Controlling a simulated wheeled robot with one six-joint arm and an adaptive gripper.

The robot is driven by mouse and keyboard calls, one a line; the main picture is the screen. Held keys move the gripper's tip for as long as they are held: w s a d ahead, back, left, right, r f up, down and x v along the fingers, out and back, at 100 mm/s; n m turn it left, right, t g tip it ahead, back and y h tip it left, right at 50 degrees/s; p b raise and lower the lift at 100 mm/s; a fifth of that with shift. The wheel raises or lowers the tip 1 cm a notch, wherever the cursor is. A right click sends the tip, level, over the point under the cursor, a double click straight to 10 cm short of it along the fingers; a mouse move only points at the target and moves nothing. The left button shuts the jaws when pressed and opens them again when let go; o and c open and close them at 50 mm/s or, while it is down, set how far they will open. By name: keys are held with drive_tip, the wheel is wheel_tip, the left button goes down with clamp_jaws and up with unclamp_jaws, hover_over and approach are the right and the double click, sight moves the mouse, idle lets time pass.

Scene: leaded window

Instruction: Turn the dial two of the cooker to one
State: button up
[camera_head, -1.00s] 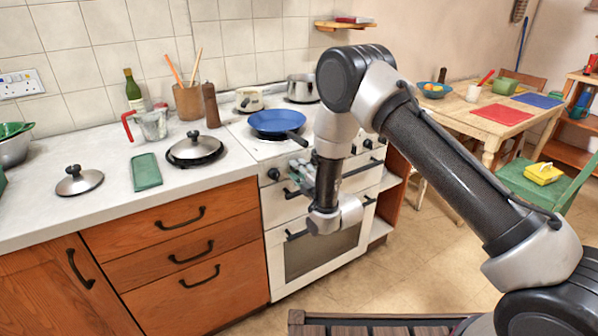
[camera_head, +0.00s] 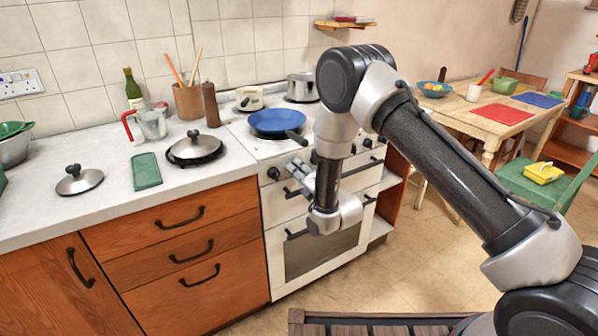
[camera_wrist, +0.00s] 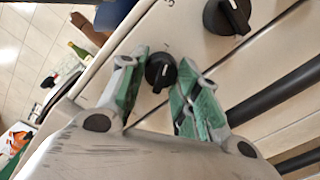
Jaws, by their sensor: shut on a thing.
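The white cooker (camera_head: 285,215) stands at the end of the counter, with black dials along its front panel. My gripper (camera_head: 297,166) is at that panel, just right of the leftmost dial (camera_head: 273,174). In the wrist view, my gripper (camera_wrist: 162,84) has its green-padded fingers on either side of a black dial (camera_wrist: 160,72) with a white pointer line, and is shut on it. A larger-looking dial (camera_wrist: 227,15) is to the upper right, clear of the fingers. In the head view, the held dial is hidden by my gripper.
A blue frying pan (camera_head: 277,123) sits on the hob, its handle reaching towards the front above my gripper. Black bar handles (camera_head: 362,167) cross the cooker front below the dials. A lidded black pan (camera_head: 195,149) stands on the counter to the left. The floor before the cooker is clear.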

drive_tip(key=shift+f, duration=0.1)
idle(0.3)
drive_tip(key=o, duration=1)
drive_tip(key=shift+s, duration=0.1)
drive_tip(key=v, duration=1.1)
drive_tip(key=shift+s+d, duration=0.25)
drive_tip(key=shift+s, duration=0.05)
